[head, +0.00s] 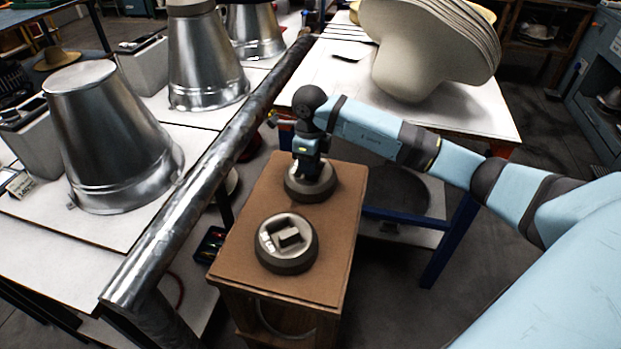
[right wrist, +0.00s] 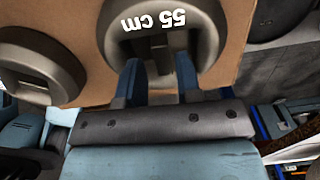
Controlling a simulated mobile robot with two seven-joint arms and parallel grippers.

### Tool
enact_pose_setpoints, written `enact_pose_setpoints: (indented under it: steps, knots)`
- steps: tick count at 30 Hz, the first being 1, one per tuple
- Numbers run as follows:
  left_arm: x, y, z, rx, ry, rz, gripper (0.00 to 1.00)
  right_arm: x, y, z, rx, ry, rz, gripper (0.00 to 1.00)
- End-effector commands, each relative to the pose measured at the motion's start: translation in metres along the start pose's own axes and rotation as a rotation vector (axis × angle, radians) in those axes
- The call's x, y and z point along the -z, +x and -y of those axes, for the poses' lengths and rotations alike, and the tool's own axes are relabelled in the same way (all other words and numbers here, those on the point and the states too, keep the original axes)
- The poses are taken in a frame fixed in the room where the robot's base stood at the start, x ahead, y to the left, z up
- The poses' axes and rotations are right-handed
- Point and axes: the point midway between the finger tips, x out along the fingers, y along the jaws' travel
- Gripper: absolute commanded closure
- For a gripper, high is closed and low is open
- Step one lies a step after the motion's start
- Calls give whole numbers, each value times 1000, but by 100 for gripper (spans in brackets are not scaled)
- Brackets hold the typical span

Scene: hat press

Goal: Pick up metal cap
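Two round, dark grey metal caps sit on a brown-topped wooden stand. The near cap (head: 272,262) has a square recess with a raised block and white lettering. The far cap (head: 318,190) is partly covered by my right gripper (head: 308,168), which points down onto it. In the right wrist view, the cap under the gripper (right wrist: 205,35) is marked "55 cm". My right fingers (right wrist: 160,78) stand apart at its recess, and I see no clear grip on its handle. The other cap (right wrist: 30,62) shows at the left there. My left gripper is not in view.
The wooden stand (head: 335,235) is small, with bare top around the caps. A thick metal pipe (head: 190,200) runs along its left. Metal hat moulds (head: 110,140) stand on white tables at left. A stack of pale hat blanks (head: 430,45) lies on the table behind.

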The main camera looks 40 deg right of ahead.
Motion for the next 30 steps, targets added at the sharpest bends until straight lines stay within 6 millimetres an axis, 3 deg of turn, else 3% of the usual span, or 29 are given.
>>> enact_pose_setpoints:
  steps: [6,13,14,18,30]
  knots:
    - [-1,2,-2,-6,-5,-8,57,2,34,1,-1,0,-1,68]
    - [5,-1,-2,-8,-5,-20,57,1,36,1,0,0,0,68]
    - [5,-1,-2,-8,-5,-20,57,1,36,1,0,0,0,70]
    - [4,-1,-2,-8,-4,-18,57,1,36,1,0,0,0,100]
    - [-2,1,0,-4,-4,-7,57,1,36,1,0,0,0,100]
